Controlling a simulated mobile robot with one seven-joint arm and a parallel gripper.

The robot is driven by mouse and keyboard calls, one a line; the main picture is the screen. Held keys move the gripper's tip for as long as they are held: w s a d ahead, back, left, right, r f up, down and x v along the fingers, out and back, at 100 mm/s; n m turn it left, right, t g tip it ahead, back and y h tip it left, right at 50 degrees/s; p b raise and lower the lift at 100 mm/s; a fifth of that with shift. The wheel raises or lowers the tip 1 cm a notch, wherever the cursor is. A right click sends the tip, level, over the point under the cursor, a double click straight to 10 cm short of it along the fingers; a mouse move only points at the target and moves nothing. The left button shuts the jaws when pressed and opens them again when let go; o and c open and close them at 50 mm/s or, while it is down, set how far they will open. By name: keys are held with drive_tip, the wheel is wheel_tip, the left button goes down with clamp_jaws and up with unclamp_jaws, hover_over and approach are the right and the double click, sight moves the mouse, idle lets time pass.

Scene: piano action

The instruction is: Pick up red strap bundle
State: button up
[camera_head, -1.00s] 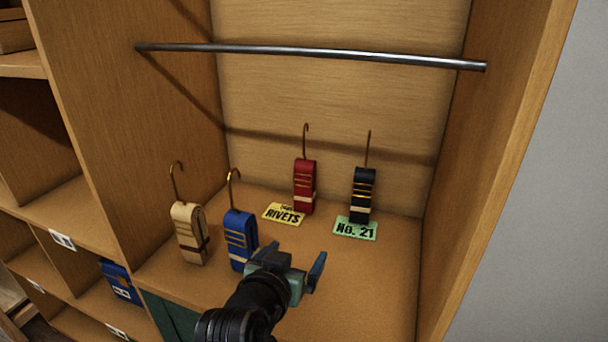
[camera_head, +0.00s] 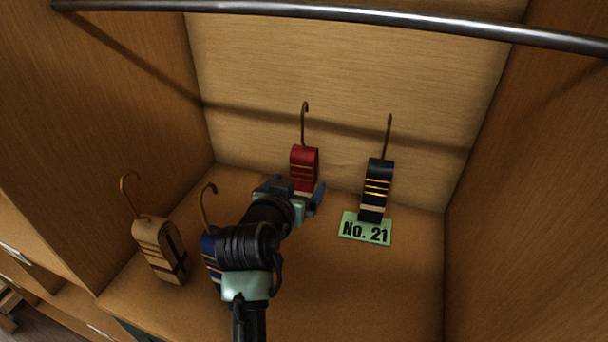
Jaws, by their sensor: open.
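The red strap bundle (camera_head: 304,166) stands upright on the cabinet shelf near the back panel, its thin brass hook pointing up. Its lower part is hidden behind my gripper. My gripper (camera_head: 300,192) is open and lies just in front of the bundle's base. From this view I cannot tell whether the bundle is between the fingers or whether they touch it.
A black strap bundle (camera_head: 376,188) stands to the right on a green "No. 21" card (camera_head: 364,228). A tan bundle (camera_head: 160,248) and a blue bundle (camera_head: 210,258), partly behind my arm, stand at front left. A metal rod (camera_head: 330,20) crosses above. The shelf's right front is clear.

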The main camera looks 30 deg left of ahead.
sight(302, 176)
drive_tip(key=shift+a+x, duration=0.15)
drive_tip(key=shift+x, duration=2)
drive_tip(key=shift+a+x, duration=0.2)
drive_tip(key=shift+x, duration=1.95)
drive_tip(key=shift+s, duration=0.15)
clamp_jaws()
